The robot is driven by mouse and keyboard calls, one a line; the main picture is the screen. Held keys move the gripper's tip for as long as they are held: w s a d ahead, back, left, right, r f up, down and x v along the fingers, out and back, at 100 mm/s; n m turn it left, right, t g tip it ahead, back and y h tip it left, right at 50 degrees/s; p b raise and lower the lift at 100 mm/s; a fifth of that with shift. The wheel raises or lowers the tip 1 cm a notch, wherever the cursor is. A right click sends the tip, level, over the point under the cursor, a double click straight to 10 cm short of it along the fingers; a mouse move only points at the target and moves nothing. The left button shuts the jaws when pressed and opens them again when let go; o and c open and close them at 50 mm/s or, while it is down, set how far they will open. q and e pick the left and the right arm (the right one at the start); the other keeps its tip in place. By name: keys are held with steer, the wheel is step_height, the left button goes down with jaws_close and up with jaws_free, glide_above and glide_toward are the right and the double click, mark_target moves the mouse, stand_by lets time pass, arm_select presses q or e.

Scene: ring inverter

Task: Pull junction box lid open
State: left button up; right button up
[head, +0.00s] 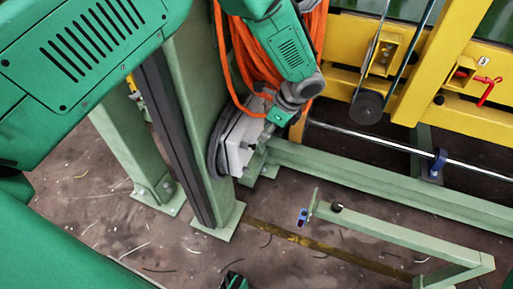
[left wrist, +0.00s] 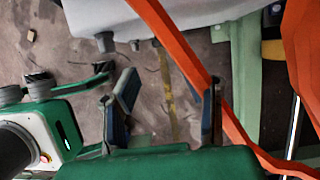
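The junction box (head: 240,138) is a pale grey-white box on the side of a green post in the head view. Its lid cannot be told apart clearly from its body. A pale grey body with dark knobs, probably the same box (left wrist: 150,14), fills the top of the left wrist view. My left gripper (head: 266,128) is close to the box's right side; contact cannot be told. In the left wrist view its two fingers (left wrist: 165,102) stand apart with nothing gripped between them. A green piece at the head view's bottom edge may be my right gripper (head: 234,282); its fingers are unclear.
Orange cables (head: 258,55) hang behind my left arm and cross close to the left fingers in the wrist view (left wrist: 170,40). A yellow frame (head: 450,110) with a pulley stands at right. A low green rail (head: 400,236) stands at lower right. Littered floor lies open below.

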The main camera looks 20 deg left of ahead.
mark_target(251, 137)
arm_select(q)
steer(key=b+x, duration=0.2)
steer(key=x, duration=0.6)
steer(key=shift+f, duration=0.2)
jaws_close()
